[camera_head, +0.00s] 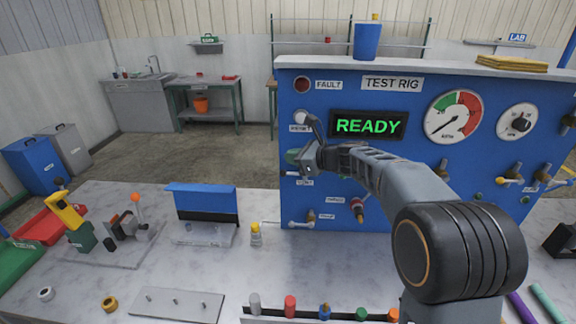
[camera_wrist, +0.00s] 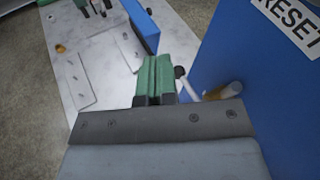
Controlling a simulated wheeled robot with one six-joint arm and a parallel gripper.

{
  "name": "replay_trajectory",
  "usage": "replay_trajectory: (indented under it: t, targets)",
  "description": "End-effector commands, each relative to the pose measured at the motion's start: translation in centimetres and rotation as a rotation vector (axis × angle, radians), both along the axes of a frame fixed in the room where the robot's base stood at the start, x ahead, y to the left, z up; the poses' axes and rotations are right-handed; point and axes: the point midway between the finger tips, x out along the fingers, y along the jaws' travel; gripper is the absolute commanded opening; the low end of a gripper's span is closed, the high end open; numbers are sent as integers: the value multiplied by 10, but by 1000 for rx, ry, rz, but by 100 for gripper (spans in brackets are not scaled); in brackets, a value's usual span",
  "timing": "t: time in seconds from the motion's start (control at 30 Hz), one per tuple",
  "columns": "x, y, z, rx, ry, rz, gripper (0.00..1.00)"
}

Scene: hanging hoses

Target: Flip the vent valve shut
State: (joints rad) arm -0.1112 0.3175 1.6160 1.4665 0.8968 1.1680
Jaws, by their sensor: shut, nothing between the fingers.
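A small brass valve (camera_head: 311,215) with a pale lever (camera_head: 297,224) sits low on the left part of the blue test rig panel. The lever lies roughly level, pointing left. The small label beside it is too blurred to read surely, so I take it as the vent valve. In the wrist view a brass and white fitting (camera_wrist: 222,91) sticks out from the panel, just right of my fingers; it may be this valve. My gripper (camera_head: 293,157) is above the valve at the panel's left edge. Its green fingers (camera_wrist: 154,78) are shut and empty.
A red-handled valve (camera_head: 357,205) is right of the brass valve. The rig's display (camera_head: 368,125) reads READY. A yellow-capped bottle (camera_head: 256,234) and a blue-backed stand (camera_head: 202,203) are on the bench to the left. The bench front (camera_head: 250,275) has some clear room.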

Motion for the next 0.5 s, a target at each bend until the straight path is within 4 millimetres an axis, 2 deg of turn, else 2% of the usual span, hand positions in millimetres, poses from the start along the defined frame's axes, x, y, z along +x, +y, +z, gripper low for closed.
replay_trajectory:
  t: [0.2,0.5]
  targets:
    - [-18,-14,33,1,-4,-4,0]
    - [-30,-20,55,3,-2,-1,0]
